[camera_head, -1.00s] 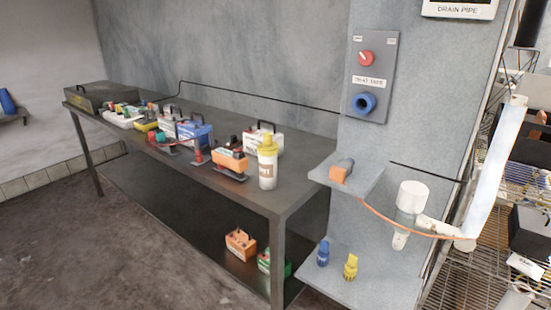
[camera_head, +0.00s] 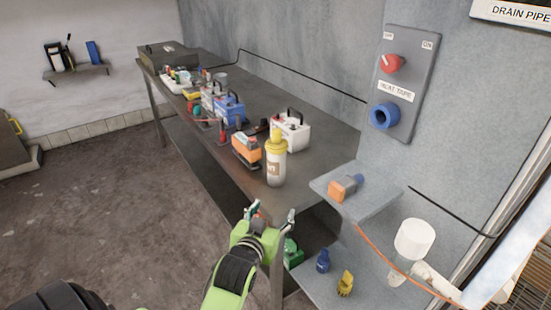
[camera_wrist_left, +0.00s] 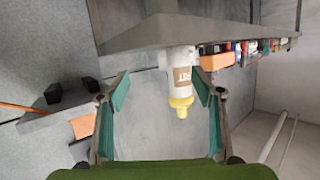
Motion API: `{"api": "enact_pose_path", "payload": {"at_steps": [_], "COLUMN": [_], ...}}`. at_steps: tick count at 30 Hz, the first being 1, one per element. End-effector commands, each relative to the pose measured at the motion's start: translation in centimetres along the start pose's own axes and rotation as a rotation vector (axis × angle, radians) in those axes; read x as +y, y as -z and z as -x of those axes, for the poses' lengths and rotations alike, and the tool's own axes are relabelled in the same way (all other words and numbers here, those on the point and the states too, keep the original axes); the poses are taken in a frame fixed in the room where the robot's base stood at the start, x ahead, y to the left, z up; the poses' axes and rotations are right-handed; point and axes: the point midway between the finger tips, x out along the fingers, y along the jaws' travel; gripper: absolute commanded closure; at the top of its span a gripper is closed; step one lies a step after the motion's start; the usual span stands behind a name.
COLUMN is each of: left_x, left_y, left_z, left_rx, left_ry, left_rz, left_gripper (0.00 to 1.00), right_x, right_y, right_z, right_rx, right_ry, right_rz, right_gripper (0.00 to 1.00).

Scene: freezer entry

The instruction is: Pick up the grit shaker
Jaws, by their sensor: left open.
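The grit shaker (camera_head: 275,160) is a white bottle with a brown label and a yellow top. It stands upright at the near end of the dark metal table (camera_head: 311,180). My left gripper (camera_head: 268,215) is open and empty, just in front of the table's near edge and below the shaker. In the left wrist view the shaker (camera_wrist_left: 181,78) shows upside down, ahead of and between the open fingers (camera_wrist_left: 160,110), apart from them. My right gripper is not in view.
An orange-and-grey tool (camera_head: 246,150) and a white case (camera_head: 290,130) stand close to the shaker. Several other items line the table behind. A wall shelf (camera_head: 350,188) with an orange-and-blue plug is to the right.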

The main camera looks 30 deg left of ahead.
Motion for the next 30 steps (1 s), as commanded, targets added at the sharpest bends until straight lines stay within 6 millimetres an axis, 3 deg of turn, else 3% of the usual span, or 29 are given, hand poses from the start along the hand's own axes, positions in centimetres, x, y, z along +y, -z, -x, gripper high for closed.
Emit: {"api": "enact_pose_path", "payload": {"at_steps": [1,6,9,14,22,30], "left_x": [-1.1,-2.9,-3.5,-4.0,-4.5,-4.7], "left_y": [2.8,6.7,8.0,9.2,10.5,10.8], "left_z": [-0.3,-1.5,-1.8,-3.6,-8.5,-10.2], "left_rx": [0.073,0.227,0.278,0.300,0.297,0.296], "left_ry": [0.030,0.086,0.103,0.110,0.109,0.109], "left_rz": [0.026,0.059,0.069,0.070,0.071,0.071], "left_gripper": [0.39,0.39,0.39,0.39,0.39,0.39], "right_x": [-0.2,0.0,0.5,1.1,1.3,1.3], "right_y": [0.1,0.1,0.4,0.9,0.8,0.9], "right_z": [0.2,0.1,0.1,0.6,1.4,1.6], "right_rx": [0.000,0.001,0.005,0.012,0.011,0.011], "right_ry": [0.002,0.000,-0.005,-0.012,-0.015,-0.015], "right_rz": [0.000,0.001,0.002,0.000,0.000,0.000], "right_gripper": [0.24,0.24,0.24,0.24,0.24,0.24]}}
